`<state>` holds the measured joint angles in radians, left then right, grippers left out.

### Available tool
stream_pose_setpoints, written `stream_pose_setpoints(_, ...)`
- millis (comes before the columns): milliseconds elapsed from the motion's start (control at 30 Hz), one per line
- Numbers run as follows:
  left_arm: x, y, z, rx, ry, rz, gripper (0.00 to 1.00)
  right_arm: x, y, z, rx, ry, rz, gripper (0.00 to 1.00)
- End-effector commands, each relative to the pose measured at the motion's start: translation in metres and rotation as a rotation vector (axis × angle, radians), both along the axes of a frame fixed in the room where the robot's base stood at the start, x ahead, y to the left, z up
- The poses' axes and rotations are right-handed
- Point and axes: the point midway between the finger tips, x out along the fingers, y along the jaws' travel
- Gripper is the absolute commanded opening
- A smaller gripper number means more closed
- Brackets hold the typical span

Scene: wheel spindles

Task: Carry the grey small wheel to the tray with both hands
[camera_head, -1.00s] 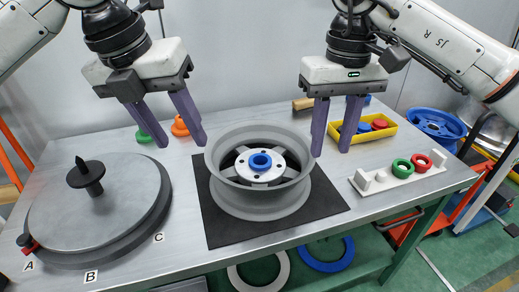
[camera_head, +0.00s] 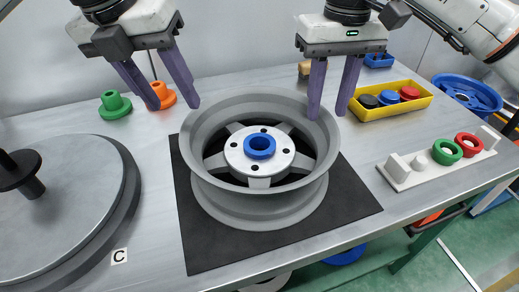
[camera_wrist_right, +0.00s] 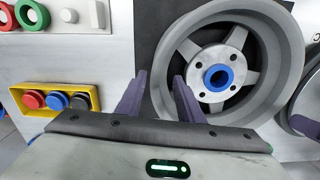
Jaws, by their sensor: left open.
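The grey small wheel (camera_head: 262,207) lies flat on a black mat (camera_head: 205,245), with a blue ring (camera_head: 260,146) at its hub. It also shows in the right wrist view (camera_wrist_right: 262,62). My left gripper (camera_head: 173,103) is open and empty at the wheel's far left, its right fingertip close to the rim. My right gripper (camera_head: 328,113) is open at the far right of the rim. In the right wrist view its fingers (camera_wrist_right: 160,100) appear on either side of the rim edge; whether they touch it I cannot tell. I cannot tell which thing is the tray.
A round grey platform (camera_head: 75,215) with a black spindle stands left. Green (camera_head: 115,105) and orange (camera_head: 163,95) parts stand behind my left gripper. A yellow bin (camera_head: 420,104) of coloured caps and a white peg rack (camera_head: 430,169) are on the right. A blue wheel (camera_head: 466,93) lies beyond.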

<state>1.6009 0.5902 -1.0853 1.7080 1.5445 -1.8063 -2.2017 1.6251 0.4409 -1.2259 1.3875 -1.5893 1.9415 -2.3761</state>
Motion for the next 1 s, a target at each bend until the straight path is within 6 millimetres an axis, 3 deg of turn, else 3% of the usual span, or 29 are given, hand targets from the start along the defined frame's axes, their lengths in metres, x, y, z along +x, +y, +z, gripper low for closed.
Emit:
stream_pose_setpoints(267,0.002,-0.002,-0.011,0.001,0.003,0.0,0.47,0.0,0.0,-0.012,-0.001,0.002,0.0,0.34)
stream_pose_setpoints(700,0.018,-0.014,-0.081,0.001,0.003,0.001,0.47,-0.001,0.0,-0.084,0.0,0.002,0.001,0.34)
stream_pose_setpoints(1000,0.023,-0.018,-0.099,0.0,-0.001,0.001,0.47,0.0,0.0,-0.103,0.0,0.001,0.0,0.34)
